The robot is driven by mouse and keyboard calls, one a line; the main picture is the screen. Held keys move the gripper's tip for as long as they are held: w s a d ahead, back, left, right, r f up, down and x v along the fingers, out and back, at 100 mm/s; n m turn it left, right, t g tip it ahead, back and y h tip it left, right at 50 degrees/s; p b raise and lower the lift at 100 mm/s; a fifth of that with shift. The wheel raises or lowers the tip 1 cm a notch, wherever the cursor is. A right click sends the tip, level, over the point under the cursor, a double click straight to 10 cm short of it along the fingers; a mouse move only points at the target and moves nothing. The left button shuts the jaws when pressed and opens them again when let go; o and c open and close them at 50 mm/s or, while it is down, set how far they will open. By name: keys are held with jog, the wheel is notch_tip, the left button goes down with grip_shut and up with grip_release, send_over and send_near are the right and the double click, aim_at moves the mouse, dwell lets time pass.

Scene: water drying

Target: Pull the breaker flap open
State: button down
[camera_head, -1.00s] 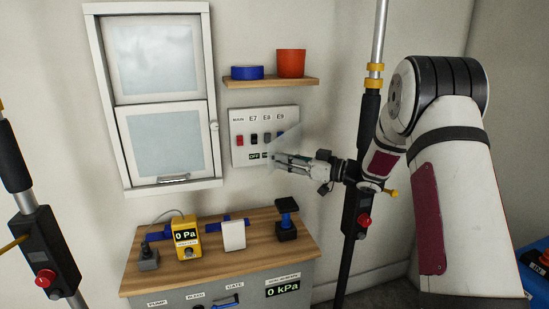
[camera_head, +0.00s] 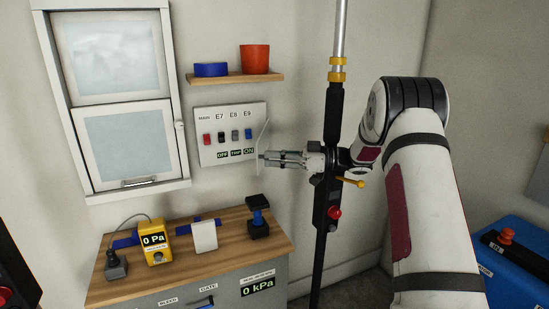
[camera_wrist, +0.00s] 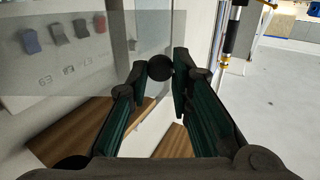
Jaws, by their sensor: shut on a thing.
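The breaker panel (camera_head: 259,112) is a white box on the wall with a row of red, black, grey and blue switches under the labels MAIN, E7, E8 and E9. Its clear flap (camera_head: 263,137) stands out from the panel's right side, seen nearly edge-on. In the wrist view the see-through flap (camera_wrist: 105,50) crosses the upper left, with switches showing behind it. My gripper (camera_head: 262,157) is at the flap's lower part, right of the panel. Its fingers (camera_wrist: 160,72) are closed around a dark round knob (camera_wrist: 160,67). The flap's hinge is not clear.
A shelf (camera_head: 235,78) with a blue dish and a red pot is above the panel. A wooden-topped bench (camera_head: 185,263) with several devices stands below. A vertical pole (camera_head: 333,120) with a red button is close to my arm. A window is at left.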

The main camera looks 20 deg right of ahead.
jog(key=c, duration=1.4)
grip_release()
jog(key=shift+c, duration=0.2)
notch_tip(320, 180, up, 10)
